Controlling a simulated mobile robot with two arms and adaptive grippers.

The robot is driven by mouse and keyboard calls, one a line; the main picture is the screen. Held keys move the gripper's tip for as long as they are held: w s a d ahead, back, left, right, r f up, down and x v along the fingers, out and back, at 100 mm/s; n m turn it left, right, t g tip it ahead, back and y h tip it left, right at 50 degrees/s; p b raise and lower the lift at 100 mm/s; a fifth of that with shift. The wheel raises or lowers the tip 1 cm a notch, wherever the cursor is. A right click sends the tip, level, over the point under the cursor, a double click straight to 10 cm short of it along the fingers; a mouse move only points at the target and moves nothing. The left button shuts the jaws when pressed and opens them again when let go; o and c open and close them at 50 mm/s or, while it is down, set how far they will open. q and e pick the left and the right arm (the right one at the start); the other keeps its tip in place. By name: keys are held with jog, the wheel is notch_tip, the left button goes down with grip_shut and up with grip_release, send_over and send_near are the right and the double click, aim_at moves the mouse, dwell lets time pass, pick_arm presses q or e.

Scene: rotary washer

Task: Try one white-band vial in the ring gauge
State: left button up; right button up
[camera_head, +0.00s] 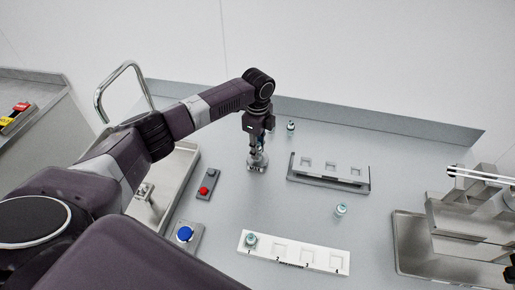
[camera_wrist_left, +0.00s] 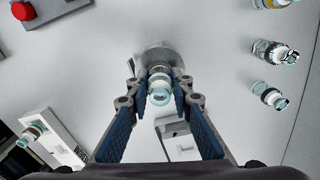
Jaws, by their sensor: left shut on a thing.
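My left gripper (camera_head: 257,150) points down at the back middle of the table and is shut on a vial. In the left wrist view, this vial (camera_wrist_left: 160,88) is upright between the fingertips (camera_wrist_left: 159,85), with a pale teal top and a white part below. A round grey metal piece (camera_wrist_left: 160,56), seemingly the ring gauge, lies directly under or around the vial's lower end; it also shows in the head view (camera_head: 257,165). I cannot tell whether the vial is inside the ring. My right gripper is not in view.
A grey rack (camera_head: 330,182) stands to the right, with a vial (camera_head: 291,128) behind and another (camera_head: 341,209) in front. A numbered white rack (camera_head: 315,259) holds a vial (camera_head: 251,240) at slot 1. Red (camera_head: 204,191) and blue (camera_head: 185,233) buttons are left. Metal apparatus (camera_head: 465,220) stands right.

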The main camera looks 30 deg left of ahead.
pick_arm(q)
jog(key=shift+f, duration=0.6)
dwell(0.4)
jog(key=o, duration=0.9)
notch_tip(320, 180, up, 12)
jog(key=shift+r, duration=0.1)
dwell(1.0)
